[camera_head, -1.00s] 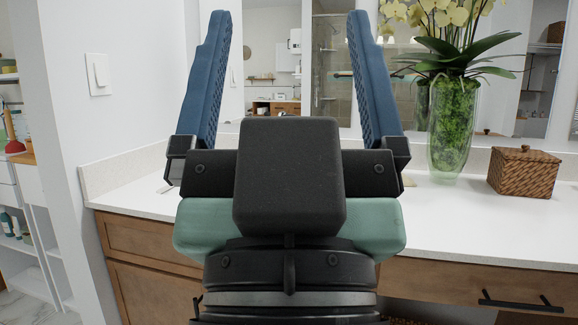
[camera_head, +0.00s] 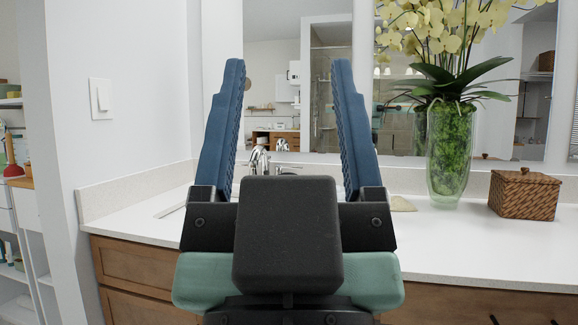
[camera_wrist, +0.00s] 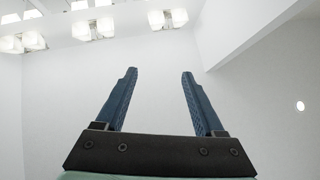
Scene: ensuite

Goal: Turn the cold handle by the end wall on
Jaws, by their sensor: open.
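A chrome faucet (camera_head: 259,158) stands at the back of the white counter, seen between my fingers in the head view. A chrome lever handle (camera_head: 288,169) shows just right of the spout, partly hidden by my gripper. Any handle on the side toward the left end wall is hidden or cannot be made out. My gripper (camera_head: 289,68) is open and empty, its blue fingers pointing up in front of the faucet. The wrist view shows the open gripper (camera_wrist: 157,72) against a white wall, with no faucet in it.
The white counter (camera_head: 480,240) has a low backsplash and wooden drawers below. A glass vase (camera_head: 447,165) with yellow orchids and a wicker box (camera_head: 525,193) stand at the right. The end wall (camera_head: 150,110) with a light switch (camera_head: 101,98) is at the left. A mirror (camera_head: 300,60) is behind.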

